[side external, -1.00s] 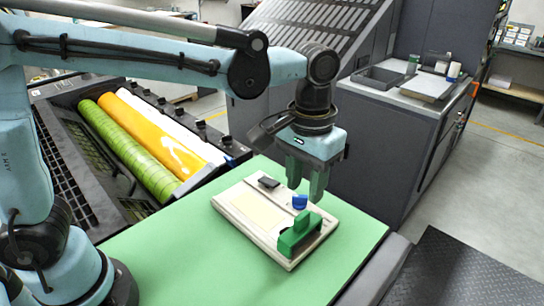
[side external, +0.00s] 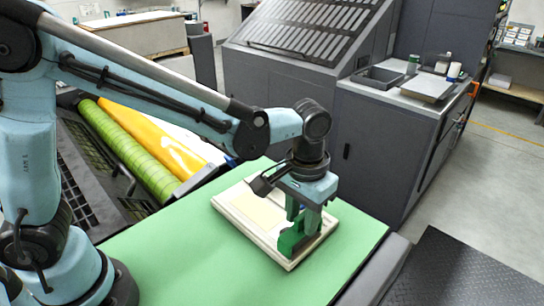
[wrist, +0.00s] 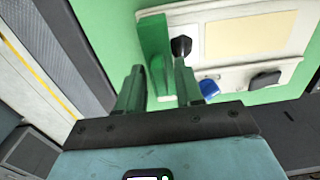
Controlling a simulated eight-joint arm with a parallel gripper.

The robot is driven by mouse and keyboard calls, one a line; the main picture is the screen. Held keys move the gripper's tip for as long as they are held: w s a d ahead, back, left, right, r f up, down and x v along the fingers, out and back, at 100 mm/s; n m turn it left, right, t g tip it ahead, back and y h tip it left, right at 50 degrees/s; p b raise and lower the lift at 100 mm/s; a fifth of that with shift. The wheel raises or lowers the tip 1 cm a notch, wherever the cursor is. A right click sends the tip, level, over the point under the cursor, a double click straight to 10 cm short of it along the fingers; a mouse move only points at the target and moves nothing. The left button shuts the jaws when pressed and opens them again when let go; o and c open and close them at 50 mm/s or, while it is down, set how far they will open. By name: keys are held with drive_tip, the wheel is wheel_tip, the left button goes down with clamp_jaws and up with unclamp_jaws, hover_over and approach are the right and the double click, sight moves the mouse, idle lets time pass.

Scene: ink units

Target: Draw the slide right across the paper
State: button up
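The green slide (side external: 290,241) stands at the near right end of the cream board (side external: 238,222); it also shows in the wrist view (wrist: 154,40). The pale yellow paper (side external: 262,213) lies flat on the board beside the slide, and shows in the wrist view (wrist: 250,36). My gripper (side external: 303,228) is down at the slide. In the wrist view its two fingers (wrist: 158,82) are apart, with the slide's raised green part between them. I cannot tell whether either finger touches it. The gripper hides part of the slide in the side view.
A blue knob (wrist: 208,88) and black pieces (wrist: 265,80) sit on the board close to my right finger in the wrist view. The board rests on a green table top (side external: 200,255) with free room in front. A grey cabinet (side external: 385,150) stands behind.

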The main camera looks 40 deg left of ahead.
clamp_jaws()
drive_tip(key=shift+a, duration=0.1)
drive_tip(key=a, duration=1.8)
drive_tip(key=shift+w+a, duration=0.15)
drive_tip(key=shift+a, duration=0.05)
drive_tip(key=shift+o, duration=0.7)
unclamp_jaws()
drive_tip(key=shift+d, duration=0.1)
wheel_tip(320, 180, up, 12)
